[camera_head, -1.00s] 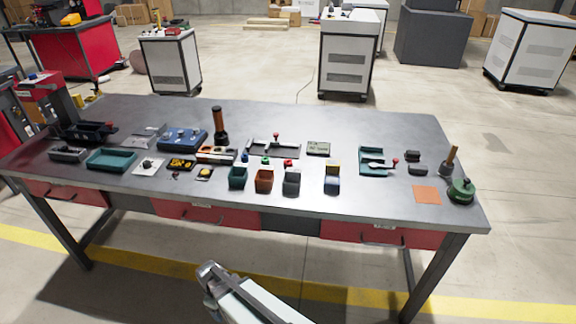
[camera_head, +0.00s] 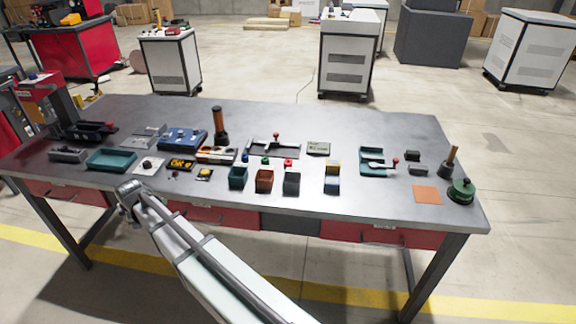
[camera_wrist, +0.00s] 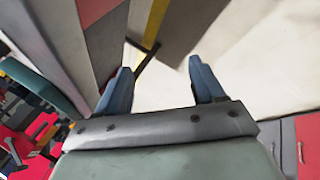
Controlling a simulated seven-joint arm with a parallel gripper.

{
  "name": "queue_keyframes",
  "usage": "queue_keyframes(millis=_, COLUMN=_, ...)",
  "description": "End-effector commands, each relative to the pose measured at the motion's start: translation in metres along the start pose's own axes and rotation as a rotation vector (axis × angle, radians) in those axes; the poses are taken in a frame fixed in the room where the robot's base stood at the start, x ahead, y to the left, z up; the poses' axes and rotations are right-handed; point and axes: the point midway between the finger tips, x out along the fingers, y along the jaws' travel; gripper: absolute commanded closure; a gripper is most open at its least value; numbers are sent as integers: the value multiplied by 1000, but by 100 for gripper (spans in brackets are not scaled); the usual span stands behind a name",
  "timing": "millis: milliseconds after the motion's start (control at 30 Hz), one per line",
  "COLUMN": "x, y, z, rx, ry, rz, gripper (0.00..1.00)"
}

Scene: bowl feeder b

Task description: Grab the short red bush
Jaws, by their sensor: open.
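A small red piece (camera_head: 288,162), which looks like the short red bush, sits on the grey workbench (camera_head: 330,120) behind the row of small bins. A small green piece (camera_head: 265,160) and a small blue piece (camera_head: 245,157) stand to its left. My gripper (camera_head: 128,190) is at the bench's front edge, well left of the red piece. In the wrist view its two blue fingers (camera_wrist: 163,82) are apart with nothing between them. The red piece is not recognisable in the wrist view.
The bench's back strip is clear.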

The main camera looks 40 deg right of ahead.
Motion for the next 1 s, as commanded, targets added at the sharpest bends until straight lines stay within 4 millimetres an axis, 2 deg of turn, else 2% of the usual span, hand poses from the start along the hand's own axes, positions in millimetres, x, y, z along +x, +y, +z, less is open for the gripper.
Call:
queue_keyframes(millis=33, x=-12, y=22, z=-13, rx=-38, ry=14, rz=31, gripper=32)
queue_keyframes(millis=200, x=-54, y=77, z=-37, rx=-164, ry=39, rz=111, gripper=32)
queue_keyframes(millis=333, x=-84, y=115, z=-38, rx=-247, ry=35, rz=152, gripper=32)
queue_keyframes(millis=433, x=-108, y=143, z=-25, rx=-307, ry=16, rz=168, gripper=32)
queue_keyframes(millis=533, x=-129, y=168, z=12, rx=-359, ry=-24, rz=152, gripper=32)
queue_keyframes(millis=667, x=-146, y=183, z=69, rx=-394, ry=-75, rz=96, gripper=32)
queue_keyframes(millis=700, x=-150, y=186, z=89, rx=-400, ry=-90, rz=74, gripper=32)
queue_keyframes(millis=867, x=-167, y=188, z=170, rx=-410, ry=-139, rz=-25, gripper=32)
queue_keyframes(millis=1000, x=-184, y=182, z=238, rx=-410, ry=-167, rz=-119, gripper=32)
